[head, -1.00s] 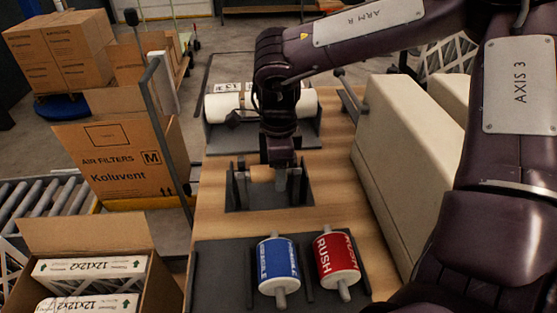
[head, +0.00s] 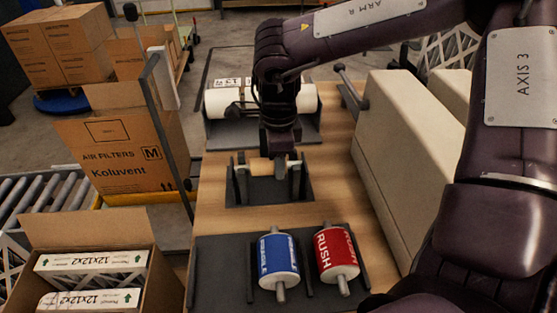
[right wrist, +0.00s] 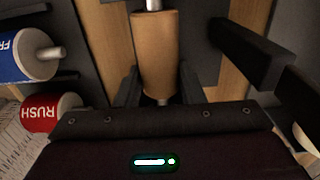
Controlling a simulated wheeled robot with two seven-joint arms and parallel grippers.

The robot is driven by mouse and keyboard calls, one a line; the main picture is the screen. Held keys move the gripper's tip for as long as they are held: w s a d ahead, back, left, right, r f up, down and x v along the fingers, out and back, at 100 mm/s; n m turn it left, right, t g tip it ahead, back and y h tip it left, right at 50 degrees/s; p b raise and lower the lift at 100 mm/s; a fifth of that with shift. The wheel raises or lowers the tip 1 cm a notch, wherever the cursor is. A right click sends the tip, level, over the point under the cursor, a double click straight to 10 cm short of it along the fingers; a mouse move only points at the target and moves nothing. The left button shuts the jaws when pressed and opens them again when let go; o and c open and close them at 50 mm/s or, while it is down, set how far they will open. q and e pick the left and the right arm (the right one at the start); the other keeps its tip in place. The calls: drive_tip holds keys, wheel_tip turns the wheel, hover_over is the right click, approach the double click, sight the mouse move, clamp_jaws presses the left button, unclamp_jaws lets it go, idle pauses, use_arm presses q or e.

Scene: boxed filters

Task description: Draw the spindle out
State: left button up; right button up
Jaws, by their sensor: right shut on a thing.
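A tan cardboard core (head: 262,167) lies across a dark cradle (head: 240,195) on the wooden bench, and also shows upright in the right wrist view (right wrist: 155,50). The metal spindle runs through it; its far end (right wrist: 153,4) shows at the top of the right wrist view, its near end (right wrist: 162,102) just below the core. My right gripper (head: 281,163) is low over the right end of the core, shut on the spindle; its grip is largely hidden. My left gripper is not in view.
A blue roll (head: 278,262) and a red roll (head: 336,255) lie on a dark rack in front. A large white roll (head: 222,102) lies behind the cradle. A beige housing (head: 405,150) borders the right; open filter cartons (head: 90,262) stand at lower left.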

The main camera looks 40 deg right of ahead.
drive_tip(key=shift+r+p, duration=2)
drive_tip(key=shift+r, duration=0.9)
wheel_tip(320, 180, up, 9)
drive_tip(key=p, duration=0.7)
drive_tip(key=shift+f, duration=0.1)
